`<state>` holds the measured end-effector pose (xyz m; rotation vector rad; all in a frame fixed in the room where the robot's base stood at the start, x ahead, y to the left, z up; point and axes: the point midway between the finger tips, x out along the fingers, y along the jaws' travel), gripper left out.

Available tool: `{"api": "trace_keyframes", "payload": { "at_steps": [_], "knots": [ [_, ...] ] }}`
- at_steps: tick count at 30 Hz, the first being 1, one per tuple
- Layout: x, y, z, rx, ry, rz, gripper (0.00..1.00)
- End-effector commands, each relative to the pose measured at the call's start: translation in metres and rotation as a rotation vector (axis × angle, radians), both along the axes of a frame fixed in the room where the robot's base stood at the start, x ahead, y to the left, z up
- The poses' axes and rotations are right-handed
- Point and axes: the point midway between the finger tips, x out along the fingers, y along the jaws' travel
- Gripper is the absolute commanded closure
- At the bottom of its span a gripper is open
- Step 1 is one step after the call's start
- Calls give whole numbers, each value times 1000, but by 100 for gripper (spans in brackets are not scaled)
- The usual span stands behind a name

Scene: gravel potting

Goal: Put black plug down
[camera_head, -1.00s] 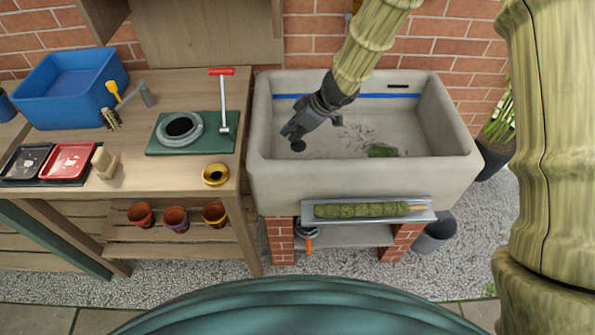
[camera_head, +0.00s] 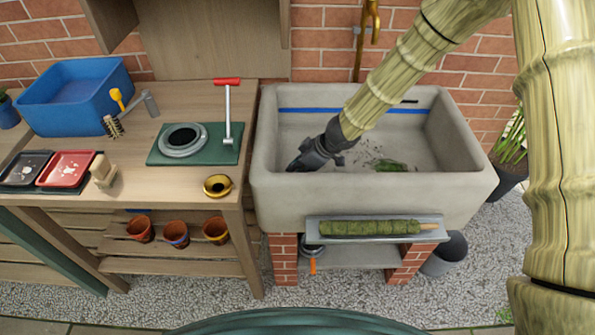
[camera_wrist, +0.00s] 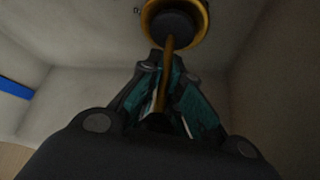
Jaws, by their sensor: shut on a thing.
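My gripper (camera_head: 298,165) is low inside the left part of the stone sink (camera_head: 375,188), its tips close to the front wall. In the wrist view my gripper (camera_wrist: 168,62) is shut on a thin brass-coloured stem. The stem runs to the black plug (camera_wrist: 174,26), a dark round disc with a brass-coloured ring around it. I cannot tell whether the ring belongs to the plug or to a drain in the sink floor, nor whether the plug touches the floor. In the head view the plug is hidden.
Green scraps (camera_head: 390,166) and dark specks lie on the sink floor to the right. A moss pole (camera_head: 365,228) lies on a ledge at the sink's front. A tap (camera_head: 366,35) rises behind.

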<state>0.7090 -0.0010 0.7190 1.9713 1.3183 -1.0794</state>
Motion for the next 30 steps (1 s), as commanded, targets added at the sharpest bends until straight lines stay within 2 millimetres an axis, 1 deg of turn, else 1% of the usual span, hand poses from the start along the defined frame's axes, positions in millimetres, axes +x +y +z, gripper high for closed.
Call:
{"api": "trace_keyframes", "payload": {
  "at_steps": [5, 9, 10, 12, 13, 14, 23, 26, 30],
  "knots": [
    [1, 0, 2, -1, -2, 1, 100],
    [0, 0, -1, -1, -2, 1, 100],
    [1, 0, -1, -1, -2, 1, 92],
    [1, 0, 0, -1, -2, 1, 79],
    [1, 0, 0, -1, -2, 1, 74],
    [1, 0, 0, -1, -2, 1, 72],
    [1, 0, 1, 0, -2, 1, 72],
    [0, -1, 6, -1, -3, 1, 72],
    [-3, -10, 23, -2, -4, 2, 72]
  ]
}}
